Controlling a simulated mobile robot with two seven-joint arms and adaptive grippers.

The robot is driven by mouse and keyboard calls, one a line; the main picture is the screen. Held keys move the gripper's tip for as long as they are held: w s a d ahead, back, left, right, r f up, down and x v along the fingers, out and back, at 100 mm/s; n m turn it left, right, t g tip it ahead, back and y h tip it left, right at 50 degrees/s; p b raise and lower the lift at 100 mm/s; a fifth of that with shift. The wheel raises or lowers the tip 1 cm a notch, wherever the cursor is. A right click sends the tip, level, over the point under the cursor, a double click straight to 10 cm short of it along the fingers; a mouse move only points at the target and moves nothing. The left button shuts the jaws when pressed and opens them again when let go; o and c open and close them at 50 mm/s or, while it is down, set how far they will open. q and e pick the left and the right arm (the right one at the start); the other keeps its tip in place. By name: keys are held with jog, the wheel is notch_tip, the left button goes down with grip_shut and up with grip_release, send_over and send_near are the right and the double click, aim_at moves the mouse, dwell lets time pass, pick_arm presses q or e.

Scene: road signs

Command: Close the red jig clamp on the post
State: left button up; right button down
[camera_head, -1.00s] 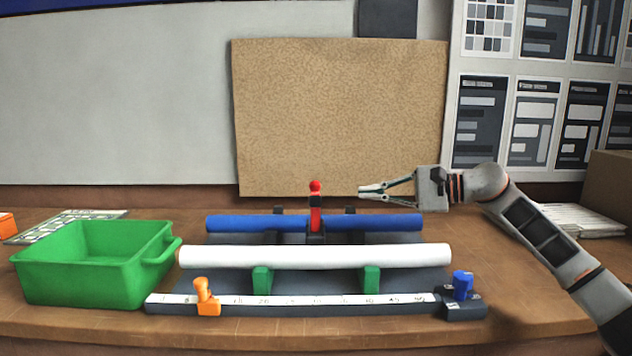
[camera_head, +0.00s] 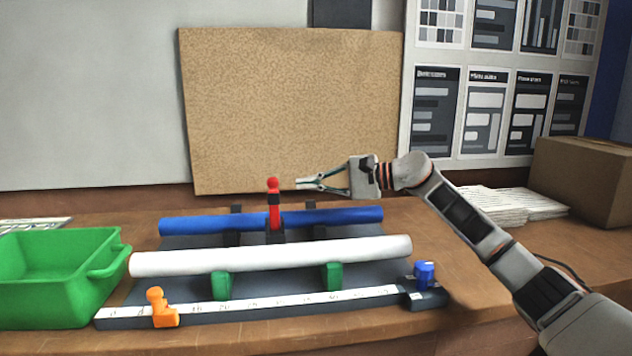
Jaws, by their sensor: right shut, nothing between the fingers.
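The red jig clamp (camera_head: 274,205) stands upright at the middle of the blue post (camera_head: 335,217), with a round red knob on top and a dark band below it. The post lies level on dark supports at the back of the jig. My right gripper (camera_head: 298,184) is shut and empty. Its fingertips point left, just right of the clamp's upper part; whether they touch it I cannot tell. My left gripper is not in view.
A white tube (camera_head: 270,256) lies in front on green supports (camera_head: 221,286). A ruler rail (camera_head: 270,304) carries an orange stop (camera_head: 160,308) and a blue stop (camera_head: 424,274). A green bin (camera_head: 50,300) is at left. Papers (camera_head: 490,205) and a cardboard box (camera_head: 585,180) are at right.

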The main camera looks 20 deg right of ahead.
jog(key=x, duration=0.5)
jog(key=shift+w+a+p, duration=0.2)
jog(key=shift+a+p, duration=0.1)
jog(key=shift+a, duration=0.05)
jog(key=shift+s+a+r, duration=0.15)
jog(key=shift+s, duration=0.15)
pick_arm(q)
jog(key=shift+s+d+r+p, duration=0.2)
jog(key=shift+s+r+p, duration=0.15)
jog(key=shift+p, duration=0.25)
pick_arm(e)
jog(key=s, duration=0.1)
jog(key=s+a+r, duration=0.1)
jog(key=shift+s+r, duration=0.1)
jog(key=shift+s, duration=0.3)
